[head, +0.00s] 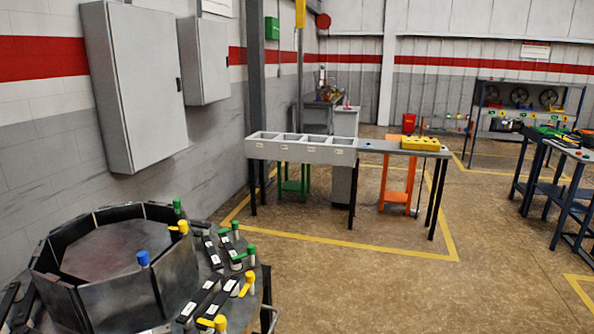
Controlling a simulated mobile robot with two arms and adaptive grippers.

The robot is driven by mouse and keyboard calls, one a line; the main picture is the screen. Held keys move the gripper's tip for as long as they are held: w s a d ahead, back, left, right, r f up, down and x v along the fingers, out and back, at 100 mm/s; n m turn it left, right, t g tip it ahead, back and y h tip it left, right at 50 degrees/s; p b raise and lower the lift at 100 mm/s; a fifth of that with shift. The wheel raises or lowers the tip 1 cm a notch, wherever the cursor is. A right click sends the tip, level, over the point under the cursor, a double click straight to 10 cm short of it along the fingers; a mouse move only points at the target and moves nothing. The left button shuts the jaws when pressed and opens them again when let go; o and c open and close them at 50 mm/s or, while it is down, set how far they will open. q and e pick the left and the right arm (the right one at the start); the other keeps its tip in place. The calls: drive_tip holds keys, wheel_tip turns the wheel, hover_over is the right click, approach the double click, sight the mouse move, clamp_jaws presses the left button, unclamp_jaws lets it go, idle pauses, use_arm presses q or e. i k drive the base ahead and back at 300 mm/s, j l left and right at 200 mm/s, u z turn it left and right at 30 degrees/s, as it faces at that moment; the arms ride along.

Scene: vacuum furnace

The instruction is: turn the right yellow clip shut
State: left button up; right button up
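A dark, many-sided open vessel (128,293) stands at the lower left, with black clamp bars around it. A yellow clip (248,281) sits at the right end of one bar and is the furthest right of the yellow ones. Another yellow clip (217,323) is at the bottom edge, and a third yellow clip (182,227) is at the vessel's far rim. I cannot tell from this view whether each is open or shut. Neither of my grippers is in view.
Several green clips (250,251) and a blue knob (143,258) are around the vessel. A grey bin table (300,151) stands beyond, with a yellow box (421,143) on its right part. Wall cabinets (135,85) hang at left.

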sight(249, 287)
drive_tip(key=i+u, duration=0.2)
drive_tip(key=i, duration=0.25)
drive_tip(key=i+l+u, duration=0.2)
drive_tip(key=i, duration=0.3)
